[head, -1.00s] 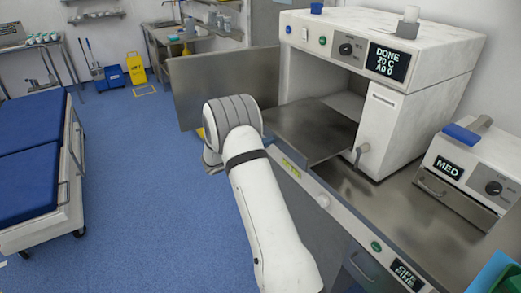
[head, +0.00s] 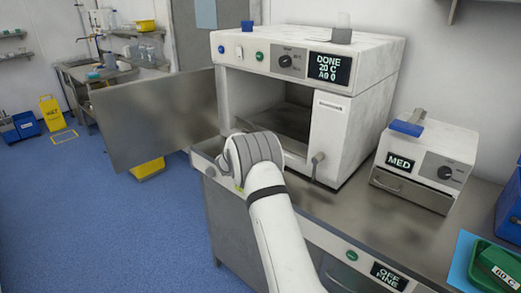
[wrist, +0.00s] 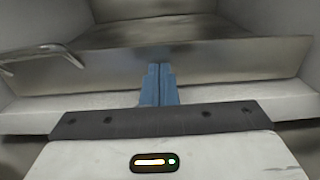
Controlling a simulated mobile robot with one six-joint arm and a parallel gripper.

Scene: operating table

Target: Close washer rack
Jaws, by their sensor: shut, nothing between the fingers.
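The washer (head: 375,75) is a white box on the counter with a dark display reading DONE. Its grey door (head: 160,115) is swung wide open to the left. The metal rack (head: 290,122) lies inside the chamber, partly hidden by my arm. In the wrist view, the rack (wrist: 230,65) fills the width with its flat front edge facing me. My gripper (wrist: 158,72) is shut and empty, its blue fingers pointing at the middle of that front edge. I cannot tell whether they touch it. In the head view my arm hides the fingers.
A smaller white unit (head: 430,160) reading MED stands to the right, with a green tray (head: 495,265) nearer. A curved metal handle (wrist: 35,52) shows at the wrist view's left.

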